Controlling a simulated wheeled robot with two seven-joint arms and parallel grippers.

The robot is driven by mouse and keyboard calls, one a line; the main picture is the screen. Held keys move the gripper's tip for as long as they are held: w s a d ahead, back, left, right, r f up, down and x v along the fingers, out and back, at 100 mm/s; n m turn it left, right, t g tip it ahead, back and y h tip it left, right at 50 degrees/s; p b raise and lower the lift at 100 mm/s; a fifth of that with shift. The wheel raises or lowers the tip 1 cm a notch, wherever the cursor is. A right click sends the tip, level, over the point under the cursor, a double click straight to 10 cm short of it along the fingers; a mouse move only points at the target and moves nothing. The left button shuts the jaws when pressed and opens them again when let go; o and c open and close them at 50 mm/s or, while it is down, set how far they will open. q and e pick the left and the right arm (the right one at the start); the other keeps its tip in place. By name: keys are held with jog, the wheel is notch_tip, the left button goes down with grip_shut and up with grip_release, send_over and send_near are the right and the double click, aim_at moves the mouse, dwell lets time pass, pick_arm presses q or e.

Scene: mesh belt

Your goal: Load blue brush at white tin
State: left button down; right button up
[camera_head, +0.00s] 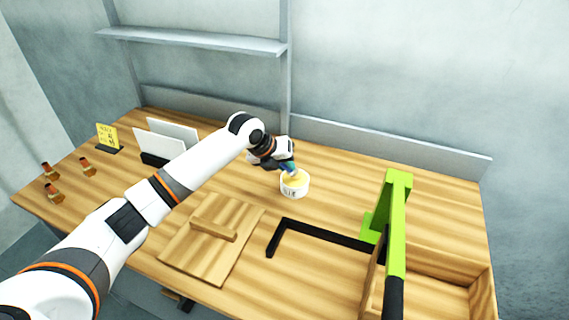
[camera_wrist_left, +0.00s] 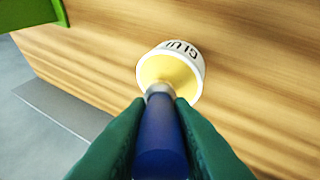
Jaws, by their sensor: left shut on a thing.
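The white tin (camera_head: 295,187) stands on the wooden table right of its middle, with yellowish glue inside and dark lettering on its side. It also shows in the left wrist view (camera_wrist_left: 190,56). My left gripper (camera_head: 284,166) is shut on the blue brush (camera_wrist_left: 161,140), between its green fingers. The brush points at the tin, and its ferrule overlaps the tin's near rim in the left wrist view. The bristles are hidden or blend with the glue, so I cannot tell how deep they reach. My right gripper is not in view.
A wooden board with a handle (camera_head: 213,236) lies in front. A black angled bar (camera_head: 318,235) and a green upright frame (camera_head: 396,220) stand right, by a wooden box (camera_head: 436,277). Small brown bottles (camera_head: 53,193) and a yellow sign (camera_head: 107,136) stand left.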

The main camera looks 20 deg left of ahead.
pick_arm(q)
jog(key=shift+r+p, duration=2.45)
jog(key=shift+r, duration=0.85)
jog(key=shift+d, duration=0.1)
